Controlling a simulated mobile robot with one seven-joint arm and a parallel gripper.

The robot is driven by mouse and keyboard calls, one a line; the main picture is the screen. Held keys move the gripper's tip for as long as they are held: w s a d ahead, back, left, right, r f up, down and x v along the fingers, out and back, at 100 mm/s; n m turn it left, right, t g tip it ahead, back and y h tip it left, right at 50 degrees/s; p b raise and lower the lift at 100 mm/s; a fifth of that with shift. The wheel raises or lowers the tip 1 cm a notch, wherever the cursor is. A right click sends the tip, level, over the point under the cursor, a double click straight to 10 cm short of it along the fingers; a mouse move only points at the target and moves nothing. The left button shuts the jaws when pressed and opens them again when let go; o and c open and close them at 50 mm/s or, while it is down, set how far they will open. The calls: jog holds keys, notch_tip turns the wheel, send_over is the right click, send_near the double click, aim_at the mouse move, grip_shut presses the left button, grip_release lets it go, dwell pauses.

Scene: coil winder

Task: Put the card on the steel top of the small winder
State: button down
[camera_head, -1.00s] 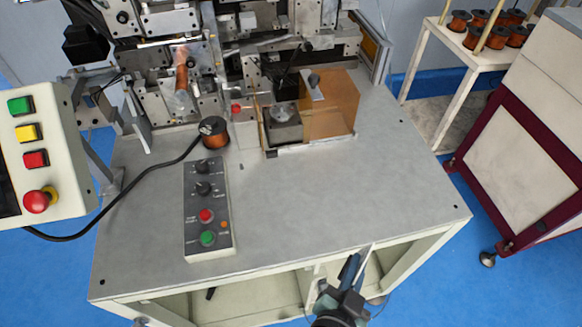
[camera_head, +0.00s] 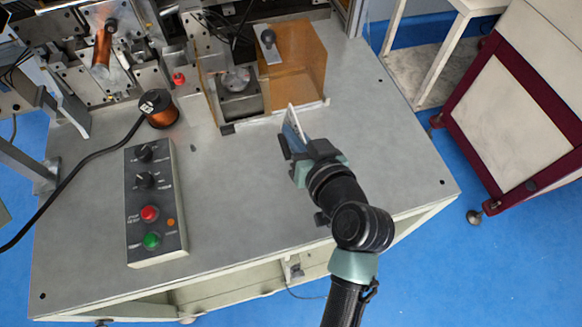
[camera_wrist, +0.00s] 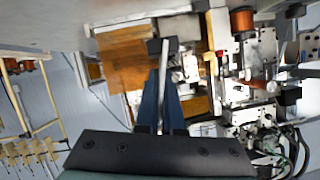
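The card (camera_head: 294,122) is a thin white and blue piece seen nearly edge-on, standing upright in my gripper (camera_head: 291,140). My gripper is shut on it, above the grey steel top (camera_head: 235,180) of the small winder, toward its right side. In the wrist view the card (camera_wrist: 164,85) shows as a thin pale strip between the two dark blue fingers (camera_wrist: 162,100). I cannot tell exactly how high the card is above the steel top.
A control box (camera_head: 154,205) with knobs and buttons lies on the left of the top. A copper wire spool (camera_head: 159,109) and an amber guard (camera_head: 297,62) stand at the back. The front middle is clear. A white and maroon cabinet (camera_head: 515,110) stands at the right.

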notch_tip(320, 180, down, 9)
jog(key=shift+f, duration=0.1)
dwell(0.3)
jog(key=shift+f, duration=0.15)
jog(key=c, duration=1.1)
grip_release()
jog(key=shift+o, duration=0.2)
